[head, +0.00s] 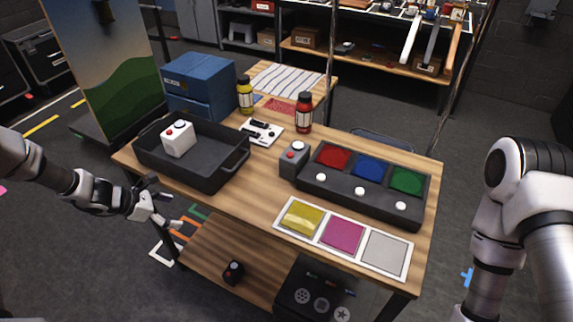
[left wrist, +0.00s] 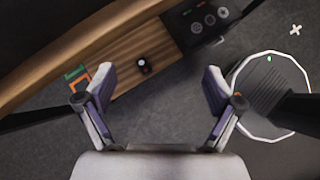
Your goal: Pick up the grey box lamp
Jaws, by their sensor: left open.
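The grey box lamp (head: 292,160) stands on the wooden table, against the left end of the dark button panel (head: 360,205). It has a white dome and a red button on top. My left gripper (head: 166,203) is open and empty at the table's left front edge, well to the left of the lamp and lower than the tabletop. The left wrist view shows its two fingers (left wrist: 158,78) spread apart above the floor and the lower shelf; the grey lamp is not seen there. My right arm comes in at the right, its gripper out of view.
Red (head: 304,113) and yellow (head: 245,94) bottles stand behind. A black box lamp (head: 233,272) is on the lower shelf. The tabletop before the grey lamp is clear.

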